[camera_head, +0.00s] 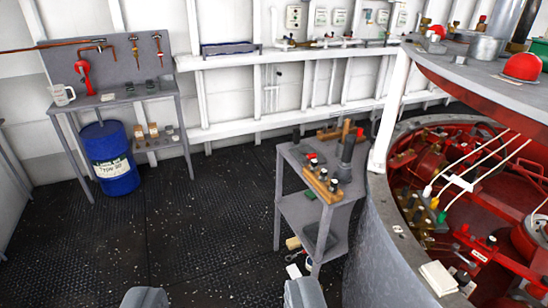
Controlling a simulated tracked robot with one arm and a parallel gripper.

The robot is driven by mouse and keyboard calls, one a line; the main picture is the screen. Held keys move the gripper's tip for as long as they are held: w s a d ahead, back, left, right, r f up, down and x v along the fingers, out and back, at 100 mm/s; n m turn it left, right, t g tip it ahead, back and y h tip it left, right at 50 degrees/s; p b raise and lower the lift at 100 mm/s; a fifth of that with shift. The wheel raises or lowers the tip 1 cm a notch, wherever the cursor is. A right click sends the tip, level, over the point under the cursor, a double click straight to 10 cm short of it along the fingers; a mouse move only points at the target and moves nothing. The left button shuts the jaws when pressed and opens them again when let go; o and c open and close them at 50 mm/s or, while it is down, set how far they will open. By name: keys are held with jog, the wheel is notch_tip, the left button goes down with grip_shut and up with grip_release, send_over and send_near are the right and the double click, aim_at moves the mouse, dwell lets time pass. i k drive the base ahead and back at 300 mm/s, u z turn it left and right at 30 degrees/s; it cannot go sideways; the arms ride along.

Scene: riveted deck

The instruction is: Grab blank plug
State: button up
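I cannot tell which object is the blank plug. Candidate small parts stand on a grey two-level stand (291,202) right of centre. A wooden rack (322,184) at its near edge holds several dark pegs, one with a red top. A second wooden rack (337,131) lies at its far edge, and a dark upright cylinder (349,148) stands between them. My gripper (226,296) shows as two grey fingertips at the bottom edge, wide apart with only floor between them. It is open, empty and well short of the stand.
A large round grey housing (374,245) with red machinery inside fills the right, close to the stand. A workbench (125,98) with tools and a blue drum (109,158) stand at the back left. The dark textured floor (205,220) is clear between them.

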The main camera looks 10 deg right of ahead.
aim_at(309, 156)
jog(key=u, duration=1.05)
jog(key=i, duration=2.8)
jog(key=z, duration=3.15)
jog(key=i, duration=0.5)
jog(key=z, duration=0.2)
